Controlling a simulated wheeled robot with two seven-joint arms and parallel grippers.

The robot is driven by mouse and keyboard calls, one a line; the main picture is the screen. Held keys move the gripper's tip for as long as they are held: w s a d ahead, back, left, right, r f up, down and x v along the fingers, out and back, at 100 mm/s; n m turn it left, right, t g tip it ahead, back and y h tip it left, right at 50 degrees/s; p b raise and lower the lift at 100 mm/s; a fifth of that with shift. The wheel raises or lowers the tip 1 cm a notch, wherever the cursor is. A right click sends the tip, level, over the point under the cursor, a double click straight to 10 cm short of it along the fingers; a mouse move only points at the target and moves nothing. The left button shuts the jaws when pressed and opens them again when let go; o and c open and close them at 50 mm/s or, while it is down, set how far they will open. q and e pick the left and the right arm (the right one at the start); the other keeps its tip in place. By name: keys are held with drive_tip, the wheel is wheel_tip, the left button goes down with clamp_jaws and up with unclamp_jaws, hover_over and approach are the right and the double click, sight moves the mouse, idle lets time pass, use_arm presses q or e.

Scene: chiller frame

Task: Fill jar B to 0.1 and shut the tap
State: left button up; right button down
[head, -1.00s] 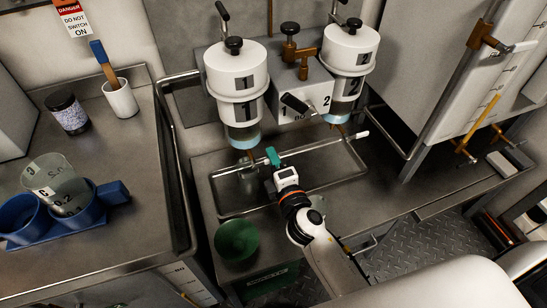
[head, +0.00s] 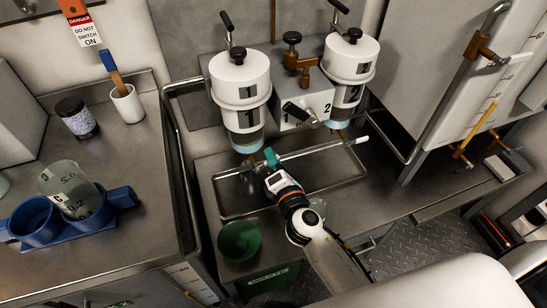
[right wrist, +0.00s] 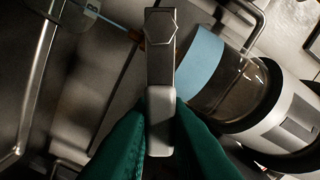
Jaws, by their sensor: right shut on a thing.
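My right gripper (head: 271,158) has green fingertips shut on a flat grey lever, the tap handle (right wrist: 160,85), below dispenser 1 (head: 241,90). In the right wrist view the fingers (right wrist: 160,130) press the lever from both sides. The dispenser's clear lower part with a blue band (right wrist: 203,70) lies just to the right. In the head view a clear jar (head: 250,183) stands in the tray under dispenser 1, partly hidden by my gripper. The jar's fill level cannot be read. My left gripper is not in view.
Dispenser 2 (head: 347,68) stands to the right, with a valve block (head: 303,108) between. A metal tray (head: 340,183) lies below. A green bowl (head: 239,241) is at the front. Jar C (head: 62,186) sits in a blue holder (head: 118,199) on the left bench.

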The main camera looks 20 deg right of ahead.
drive_tip(key=c, duration=1.4)
unclamp_jaws()
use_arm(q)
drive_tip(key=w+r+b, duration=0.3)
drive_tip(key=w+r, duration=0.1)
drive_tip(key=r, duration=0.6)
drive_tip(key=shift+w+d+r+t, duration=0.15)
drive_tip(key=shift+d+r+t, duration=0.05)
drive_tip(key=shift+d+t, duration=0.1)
use_arm(e)
drive_tip(key=s, duration=1.2)
drive_tip(key=shift+d, duration=0.2)
